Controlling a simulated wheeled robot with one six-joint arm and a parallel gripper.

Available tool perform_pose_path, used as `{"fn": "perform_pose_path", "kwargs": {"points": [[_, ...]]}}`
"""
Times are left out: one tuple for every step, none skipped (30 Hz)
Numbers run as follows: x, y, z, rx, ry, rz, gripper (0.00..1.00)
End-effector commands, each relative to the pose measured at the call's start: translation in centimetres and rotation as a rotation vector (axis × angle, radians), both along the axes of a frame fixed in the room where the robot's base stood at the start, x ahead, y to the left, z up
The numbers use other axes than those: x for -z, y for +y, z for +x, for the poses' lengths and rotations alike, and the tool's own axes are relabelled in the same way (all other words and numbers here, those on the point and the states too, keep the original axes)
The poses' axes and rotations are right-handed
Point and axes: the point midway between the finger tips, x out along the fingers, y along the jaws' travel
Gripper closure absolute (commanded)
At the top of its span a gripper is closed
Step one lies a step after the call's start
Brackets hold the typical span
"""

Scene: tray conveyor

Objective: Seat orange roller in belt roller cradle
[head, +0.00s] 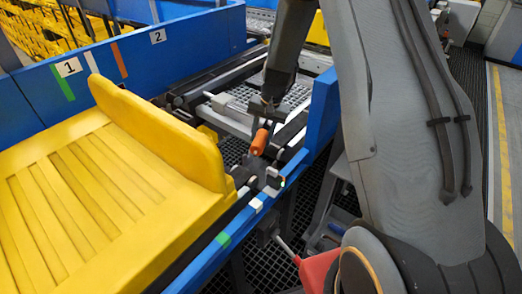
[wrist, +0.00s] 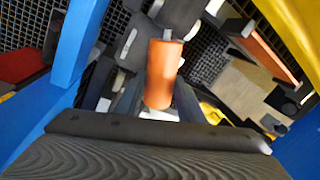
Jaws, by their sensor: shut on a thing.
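The orange roller (head: 259,143) hangs tilted below my gripper (head: 263,112), which is shut on it near its upper end. In the wrist view the orange roller (wrist: 162,75) shows in the middle, with a dark block against one end. The cradle (head: 270,181) appears as dark brackets on the near blue rail, just below the roller in the picture. The roller looks apart from the cradle, though the height between them is hard to judge. My arm comes down from above right, and the exact finger contact is too small to see.
A yellow tray (head: 120,170) with a raised edge stands left of the cradle. Blue rails (head: 323,112) frame the conveyor, and a blue wall (head: 150,50) with number labels runs behind. Dark mesh shows below the gap.

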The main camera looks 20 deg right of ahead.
Motion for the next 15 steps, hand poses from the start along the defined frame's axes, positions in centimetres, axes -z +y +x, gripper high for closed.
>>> {"fn": "perform_pose_path", "kwargs": {"points": [[-0.9, 0.0, 0.1, 0.000, -0.004, 0.000, 1.00], [-1.4, 0.0, 0.1, 0.000, -0.003, -0.001, 1.00], [-1.9, 0.0, 0.1, 0.000, -0.002, 0.000, 1.00], [-2.3, 0.0, 0.1, 0.001, -0.003, -0.001, 1.00], [-2.7, 0.0, 0.1, -0.001, -0.002, 0.000, 1.00], [-3.0, 0.0, 0.0, -0.001, -0.002, 0.000, 1.00], [-3.3, 0.0, 0.0, -0.001, -0.001, 0.001, 1.00], [-3.5, 0.0, 0.0, -0.004, -0.001, 0.000, 1.00], [-3.7, 0.0, 0.0, -0.012, -0.001, -0.001, 1.00], [-3.8, 0.1, 0.0, -0.024, -0.001, -0.003, 1.00], [-3.8, 0.1, 0.0, -0.042, 0.000, -0.004, 1.00], [-3.8, 0.2, 0.0, -0.076, 0.001, -0.008, 1.00], [-3.8, 0.2, 0.0, -0.109, 0.000, -0.010, 1.00], [-3.7, 0.3, 0.0, -0.148, 0.000, -0.014, 1.00], [-3.5, 0.4, 0.1, -0.208, 0.000, -0.020, 1.00]]}}
